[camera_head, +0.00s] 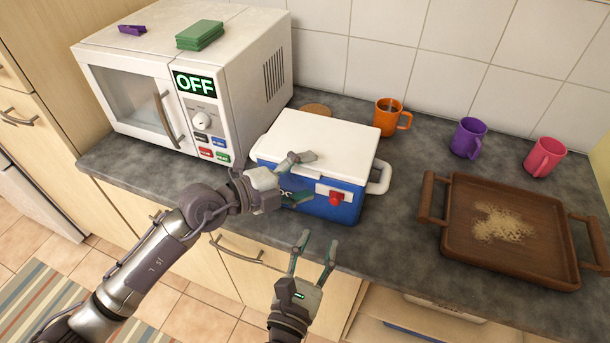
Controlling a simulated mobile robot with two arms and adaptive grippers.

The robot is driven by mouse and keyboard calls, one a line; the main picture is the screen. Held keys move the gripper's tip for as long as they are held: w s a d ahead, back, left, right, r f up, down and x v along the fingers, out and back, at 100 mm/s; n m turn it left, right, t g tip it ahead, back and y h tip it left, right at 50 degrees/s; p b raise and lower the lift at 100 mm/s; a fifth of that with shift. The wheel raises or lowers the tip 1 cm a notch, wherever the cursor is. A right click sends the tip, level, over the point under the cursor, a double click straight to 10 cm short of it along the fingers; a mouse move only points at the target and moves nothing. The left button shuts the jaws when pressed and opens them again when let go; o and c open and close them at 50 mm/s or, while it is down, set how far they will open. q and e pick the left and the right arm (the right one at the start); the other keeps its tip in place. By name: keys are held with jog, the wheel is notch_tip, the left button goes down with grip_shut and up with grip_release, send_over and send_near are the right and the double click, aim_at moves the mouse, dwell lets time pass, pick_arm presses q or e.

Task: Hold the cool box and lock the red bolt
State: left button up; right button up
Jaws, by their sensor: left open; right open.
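The cool box (357,194) is blue with a white lid (322,141) and white side handles, and stands on the grey counter with its lid down. The red bolt (336,198) sits on a pale plate on its front, near the right corner. My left gripper (306,178) is open at the left part of the box's front. It hides some of the front and its lettering; I cannot tell whether it touches the box. My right gripper (314,250) is open and empty, below and in front of the box, apart from the bolt, fingers pointing up towards it.
A white microwave (235,80) reading OFF stands left of the box, with green sponges (200,36) on top. An orange mug (388,118), a purple mug (467,138) and a pink mug (544,156) stand behind. A wooden tray (455,235) with crumbs lies right. Counter between box and tray is clear.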

pick_arm(q)
jog(key=c, duration=1.3)
jog(key=shift+s, duration=0.15)
grip_shut()
jog(key=shift+s+a+f, duration=0.1)
jog(key=shift+f, duration=0.05)
jog(key=shift+s+f, duration=0.1)
jog(key=shift+f, duration=0.1)
jog(key=o, duration=0.7)
grip_release()
jog(key=shift+o, duration=0.5)
jog(key=shift+w, duration=0.25)
jog(key=shift+w+r, duration=0.1)
jog(key=shift+r, duration=0.2)
